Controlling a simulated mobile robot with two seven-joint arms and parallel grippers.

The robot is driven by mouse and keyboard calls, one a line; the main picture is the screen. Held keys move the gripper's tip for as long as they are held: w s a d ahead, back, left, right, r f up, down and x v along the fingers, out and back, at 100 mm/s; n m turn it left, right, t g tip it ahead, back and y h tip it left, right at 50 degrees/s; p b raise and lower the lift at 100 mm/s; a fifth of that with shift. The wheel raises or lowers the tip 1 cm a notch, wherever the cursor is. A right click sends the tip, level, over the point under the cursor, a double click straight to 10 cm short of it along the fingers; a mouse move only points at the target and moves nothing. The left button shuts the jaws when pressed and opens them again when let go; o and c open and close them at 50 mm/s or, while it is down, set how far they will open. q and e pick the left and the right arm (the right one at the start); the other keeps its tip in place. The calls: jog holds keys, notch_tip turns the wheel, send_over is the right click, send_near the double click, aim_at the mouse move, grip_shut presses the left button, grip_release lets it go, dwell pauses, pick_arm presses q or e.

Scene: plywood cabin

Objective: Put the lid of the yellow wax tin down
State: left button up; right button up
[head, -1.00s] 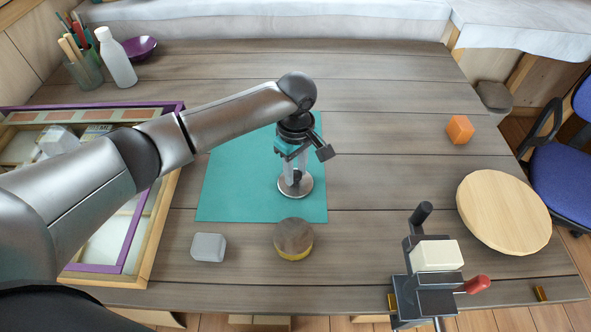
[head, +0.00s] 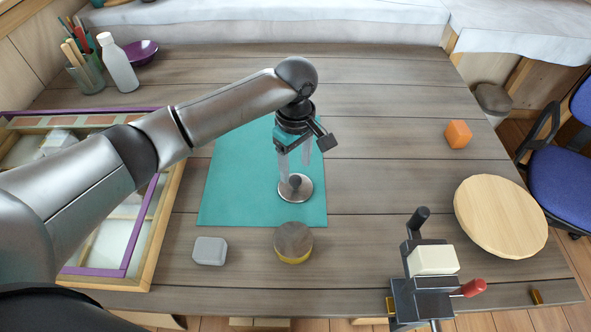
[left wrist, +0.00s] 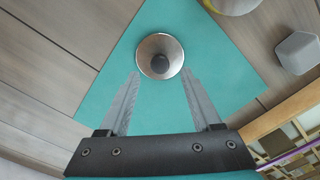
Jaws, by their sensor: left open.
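The lid (head: 295,194), a round silver disc with a dark knob, lies on the teal mat (head: 228,190). The left wrist view shows it too (left wrist: 160,45), just beyond my fingertips. My left gripper (head: 294,170) is open and empty above the lid, fingers pointing down on either side of the knob's line and apart from it. The yellow wax tin (head: 293,255), with a brown top face and yellow side, stands on the table just in front of the mat. A sliver of it shows in the left wrist view (left wrist: 238,4). My right gripper is not in view.
A grey block (head: 209,251) sits left of the tin. A vise (head: 420,292) holding a cream block (head: 433,260) is at the front edge. A purple-edged case (head: 145,225) stands left.

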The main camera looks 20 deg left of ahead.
aim_at(296, 180)
pick_arm(q)
notch_tip(296, 180, up, 8)
jog(key=p, duration=0.1)
jog(key=shift+p, duration=0.35)
jog(key=shift+f, duration=0.15)
